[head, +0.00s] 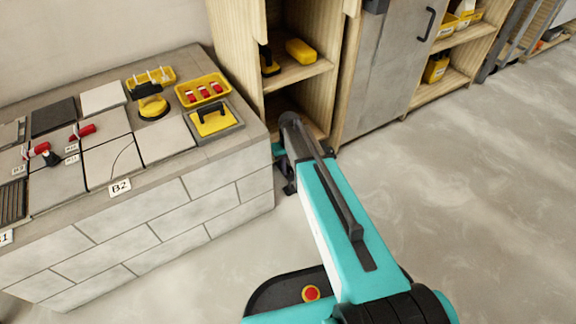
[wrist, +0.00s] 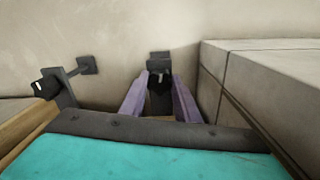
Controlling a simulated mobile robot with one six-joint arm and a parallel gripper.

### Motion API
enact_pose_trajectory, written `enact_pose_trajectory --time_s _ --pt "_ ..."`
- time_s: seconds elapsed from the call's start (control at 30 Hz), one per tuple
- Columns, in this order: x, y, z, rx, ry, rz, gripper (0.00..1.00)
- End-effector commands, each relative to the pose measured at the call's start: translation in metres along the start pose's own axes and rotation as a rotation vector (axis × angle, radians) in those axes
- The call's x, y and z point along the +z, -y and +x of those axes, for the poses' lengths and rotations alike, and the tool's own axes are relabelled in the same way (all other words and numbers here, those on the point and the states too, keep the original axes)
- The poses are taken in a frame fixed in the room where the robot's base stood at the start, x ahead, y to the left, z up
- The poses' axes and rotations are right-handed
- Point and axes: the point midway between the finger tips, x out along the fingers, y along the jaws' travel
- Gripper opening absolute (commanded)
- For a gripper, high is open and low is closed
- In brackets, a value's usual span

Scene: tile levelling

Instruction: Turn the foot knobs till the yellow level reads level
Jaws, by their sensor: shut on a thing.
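In the wrist view the two purple fingers of my gripper (wrist: 160,84) stand on either side of a black knob (wrist: 160,80) and are shut on it. A second black knob (wrist: 44,88) sits on a dark bracket to the left, apart from the fingers. A teal panel (wrist: 150,158) with a dark, screwed edge fills the bottom of this view. In the head view my arm reaches down beside the block counter, and my fingers are hidden there. I cannot make out the yellow level or its reading in either view.
A wooden shelf unit (head: 340,85) stands close behind my arm. The counter side (wrist: 262,95) rises near my fingers at right in the wrist view. The floor (head: 480,200) at right is clear.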

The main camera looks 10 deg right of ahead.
Motion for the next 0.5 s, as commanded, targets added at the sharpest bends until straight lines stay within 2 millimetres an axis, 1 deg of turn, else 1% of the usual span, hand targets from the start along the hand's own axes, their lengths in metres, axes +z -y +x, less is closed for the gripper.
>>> enact_pose_trajectory --time_s 0.03,0.5 --pt "0.0001 0.0037 -0.0049 -0.007 0.003 0.026 0.06" --pt "0.0003 0.0031 -0.0043 -0.006 0.004 0.335 0.06"
